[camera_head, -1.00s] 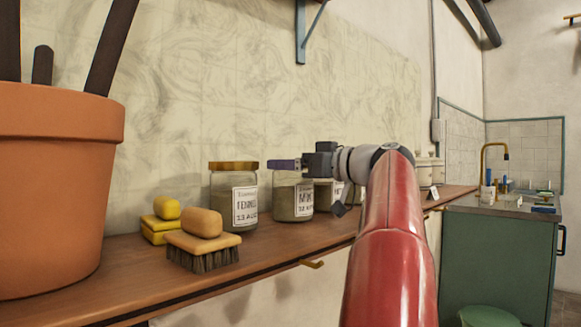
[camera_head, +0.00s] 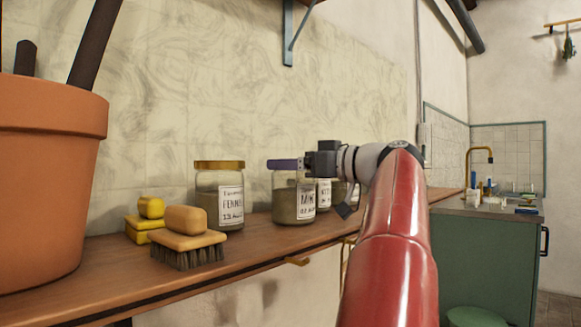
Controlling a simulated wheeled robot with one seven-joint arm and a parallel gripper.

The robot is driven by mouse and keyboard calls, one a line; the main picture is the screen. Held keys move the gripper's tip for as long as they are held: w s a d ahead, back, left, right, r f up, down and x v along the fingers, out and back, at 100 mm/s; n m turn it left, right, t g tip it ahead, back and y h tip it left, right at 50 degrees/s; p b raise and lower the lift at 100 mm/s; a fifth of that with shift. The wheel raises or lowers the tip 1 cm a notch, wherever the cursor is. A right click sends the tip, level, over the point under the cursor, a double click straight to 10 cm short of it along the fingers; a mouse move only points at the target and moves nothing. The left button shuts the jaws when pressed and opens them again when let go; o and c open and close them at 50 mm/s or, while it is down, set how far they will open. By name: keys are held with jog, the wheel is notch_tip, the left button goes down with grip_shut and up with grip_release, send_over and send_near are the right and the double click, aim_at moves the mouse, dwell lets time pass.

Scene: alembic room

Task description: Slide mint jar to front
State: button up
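The mint jar (camera_head: 293,203) is a glass jar with a purple lid and a white label. It stands upright on the wooden shelf (camera_head: 130,290), right of the fennel jar (camera_head: 206,200), which has an orange-gold lid. My gripper (camera_head: 306,164) reaches in from the right at lid height, against or very close to the right side of the mint jar's lid. Its fingertips are hard to make out against the lid, so I cannot tell whether it grips it. More labelled jars (camera_head: 325,193) stand behind, partly hidden by the mint jar and my arm.
A green sink cabinet (camera_head: 485,262) stands at right.

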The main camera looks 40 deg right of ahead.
jog(key=shift+a+v, duration=0.1)
jog(key=shift+v, duration=0.55)
jog(key=shift+a+v, duration=0.15)
jog(key=shift+v, duration=0.55)
jog(key=o, duration=1.1)
jog(key=shift+o, duration=0.2)
jog(key=v, duration=0.8)
jog(key=shift+b, duration=0.4)
